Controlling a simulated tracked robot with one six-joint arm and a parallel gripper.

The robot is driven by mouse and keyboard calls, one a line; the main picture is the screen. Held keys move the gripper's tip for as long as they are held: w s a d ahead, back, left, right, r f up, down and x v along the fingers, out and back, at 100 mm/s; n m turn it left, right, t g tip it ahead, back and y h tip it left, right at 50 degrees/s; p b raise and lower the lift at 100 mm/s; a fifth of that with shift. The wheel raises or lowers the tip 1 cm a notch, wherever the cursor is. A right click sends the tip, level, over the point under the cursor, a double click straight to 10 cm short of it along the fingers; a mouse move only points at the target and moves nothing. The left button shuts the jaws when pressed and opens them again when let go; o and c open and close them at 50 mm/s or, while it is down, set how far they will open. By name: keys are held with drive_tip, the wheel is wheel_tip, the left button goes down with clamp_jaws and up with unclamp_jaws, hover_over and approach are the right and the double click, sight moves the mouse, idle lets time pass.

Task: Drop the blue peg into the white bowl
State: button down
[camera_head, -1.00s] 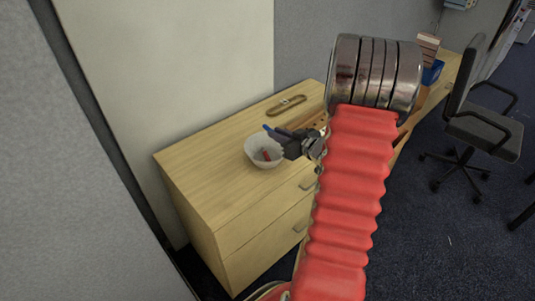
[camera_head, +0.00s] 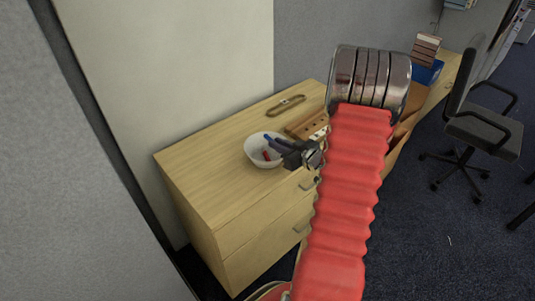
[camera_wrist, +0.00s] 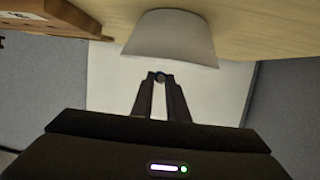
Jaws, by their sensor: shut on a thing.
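The white bowl (camera_head: 252,158) stands on the wooden cabinet top, with a small red piece (camera_head: 266,156) inside. It also shows in the wrist view (camera_wrist: 170,40), beyond my fingertips. My gripper (camera_head: 276,144) is shut on the blue peg (camera_head: 267,138), which sticks out from the fingers over the bowl in the head view. In the wrist view, the peg's dark end (camera_wrist: 160,77) shows between the fingertips (camera_wrist: 160,82). Whether the peg touches the bowl cannot be told.
A wooden block with holes (camera_head: 304,124) lies just right of the bowl, close to my gripper. An oval wooden ring-like item (camera_head: 286,105) lies behind. The left part of the cabinet top (camera_head: 205,180) is clear. An office chair (camera_head: 485,125) stands at the right.

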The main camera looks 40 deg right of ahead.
drive_tip(key=shift+f, duration=0.75)
drive_tip(key=c, duration=1.6)
unclamp_jaws()
drive_tip(key=shift+c, duration=0.2)
drive_tip(key=shift+s, duration=0.1)
drive_tip(key=v, duration=1.3)
drive_tip(key=shift+s, duration=0.3)
drive_tip(key=shift+r, duration=0.1)
